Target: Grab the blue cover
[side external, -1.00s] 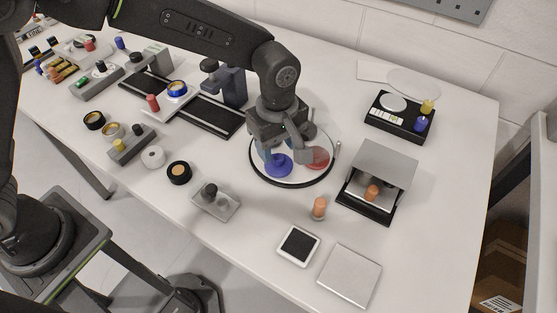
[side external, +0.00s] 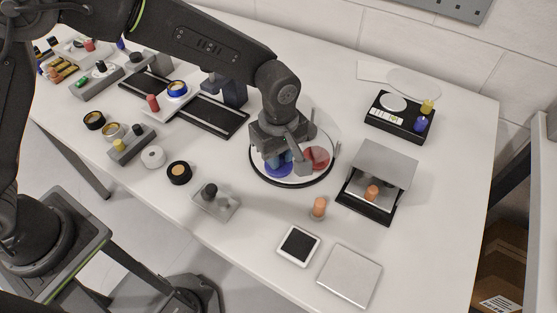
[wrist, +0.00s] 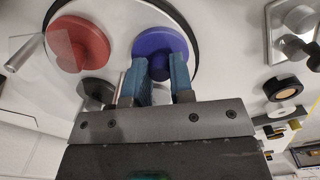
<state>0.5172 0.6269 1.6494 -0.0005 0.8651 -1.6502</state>
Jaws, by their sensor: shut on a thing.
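The blue cover (side external: 270,171) is a round disc on the round white, black-rimmed plate (side external: 303,185), left of the red cover (side external: 317,155). My gripper (side external: 280,162) is over the blue cover and hides part of it in the side external view. In the wrist view, the blue cover (wrist: 163,38) lies at the fingertips, and the blue fingers of my gripper (wrist: 160,70) are shut on its upper part. The red cover (wrist: 78,43) shows at left, apart from my fingers.
A clear upright pane stands around the plate's far side. An open grey box (side external: 385,165) stands to the right, with an orange peg (side external: 319,207) before it. A grey block with a black knob (side external: 216,200) and a black roll (side external: 178,172) are at left.

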